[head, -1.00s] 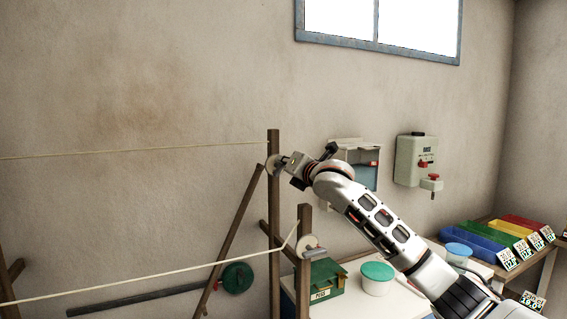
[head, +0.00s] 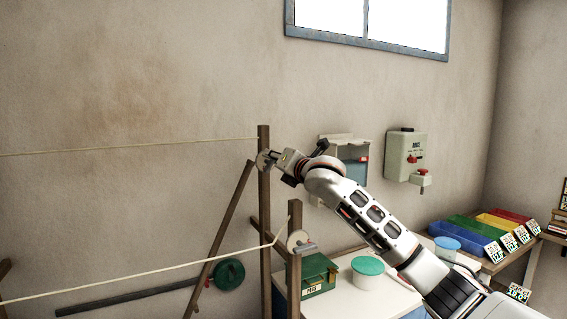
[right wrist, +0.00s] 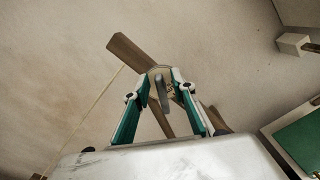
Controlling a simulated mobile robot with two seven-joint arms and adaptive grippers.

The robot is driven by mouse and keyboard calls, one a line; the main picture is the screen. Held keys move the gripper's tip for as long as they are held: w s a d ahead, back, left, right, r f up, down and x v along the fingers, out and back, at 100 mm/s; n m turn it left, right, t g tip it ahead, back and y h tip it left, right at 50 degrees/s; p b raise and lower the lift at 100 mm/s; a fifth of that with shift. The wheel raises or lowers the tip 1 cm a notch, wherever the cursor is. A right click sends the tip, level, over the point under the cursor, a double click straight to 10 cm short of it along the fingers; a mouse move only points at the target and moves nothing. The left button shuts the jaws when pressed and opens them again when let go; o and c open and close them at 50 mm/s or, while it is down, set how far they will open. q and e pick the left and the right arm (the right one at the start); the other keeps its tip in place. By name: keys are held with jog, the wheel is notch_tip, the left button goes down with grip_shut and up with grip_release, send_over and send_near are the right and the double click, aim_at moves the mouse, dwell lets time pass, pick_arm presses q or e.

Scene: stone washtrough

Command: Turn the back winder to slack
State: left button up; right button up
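The back winder (head: 263,160) is a pale disc near the top of the tall brown back post (head: 264,215). A pale line runs left from this post. My right gripper (head: 273,159) is at the back winder in the head view. In the right wrist view, the winder's disc (right wrist: 160,72) and its grey handle (right wrist: 162,93) lie between the two green-padded fingers of my right gripper (right wrist: 164,76). The fingers stand apart, with gaps seen beside the handle; whether either touches it is hard to tell. My left gripper is out of view.
The front winder (head: 299,241) sits on a shorter post with a second line. Behind it are a green box (head: 316,276) and a green-lidded tub (head: 367,272) on a white table. Coloured bins (head: 470,235) stand at right. A switch box (head: 405,155) hangs on the wall.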

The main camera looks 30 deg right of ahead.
jog(key=s, duration=1.1)
jog(key=shift+s+d, duration=0.2)
jog(key=shift+d, duration=0.05)
jog(key=shift+f, duration=0.15)
